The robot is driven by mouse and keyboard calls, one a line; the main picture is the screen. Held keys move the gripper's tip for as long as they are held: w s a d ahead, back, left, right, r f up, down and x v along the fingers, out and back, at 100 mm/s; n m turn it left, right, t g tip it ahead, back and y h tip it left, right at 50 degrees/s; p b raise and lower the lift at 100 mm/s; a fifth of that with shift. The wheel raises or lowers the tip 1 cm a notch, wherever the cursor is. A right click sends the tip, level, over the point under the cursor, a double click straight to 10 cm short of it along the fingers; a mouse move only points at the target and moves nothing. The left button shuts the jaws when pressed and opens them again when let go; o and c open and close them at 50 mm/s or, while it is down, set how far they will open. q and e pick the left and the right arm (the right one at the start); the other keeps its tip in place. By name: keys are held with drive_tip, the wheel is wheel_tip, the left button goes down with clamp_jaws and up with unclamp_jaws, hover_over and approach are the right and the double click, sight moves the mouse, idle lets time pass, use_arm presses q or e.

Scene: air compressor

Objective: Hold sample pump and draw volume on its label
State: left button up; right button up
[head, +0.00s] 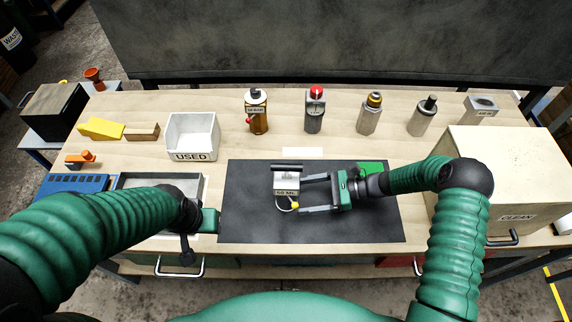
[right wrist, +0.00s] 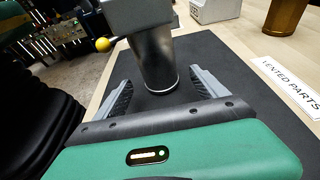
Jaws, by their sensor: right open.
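The sample pump (head: 287,184) stands on the black mat (head: 340,228) in the middle of the bench, with a label that reads "50 ML" and a small yellow knob. In the right wrist view its silver cylinder (right wrist: 158,65) is between and ahead of the fingertips. My right gripper (head: 303,194) is open, its fingers pointing left at the pump; in the right wrist view the gripper (right wrist: 158,88) shows a gap on both sides of the cylinder. My left gripper (head: 205,220) is near the mat's left edge, and its fingers are not clearly visible.
A white "USED" box (head: 193,137) stands at the left and a "CLEAN" cabinet (head: 500,175) at the right. Several canisters, one brown (head: 257,112), line the back. A white card (head: 302,152) lies behind the mat. A grey tray (head: 185,182) is by my left arm. The front of the mat is clear.

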drive_tip(key=x, duration=0.5)
drive_tip(key=c, duration=1.2)
drive_tip(key=shift+c, duration=0.2)
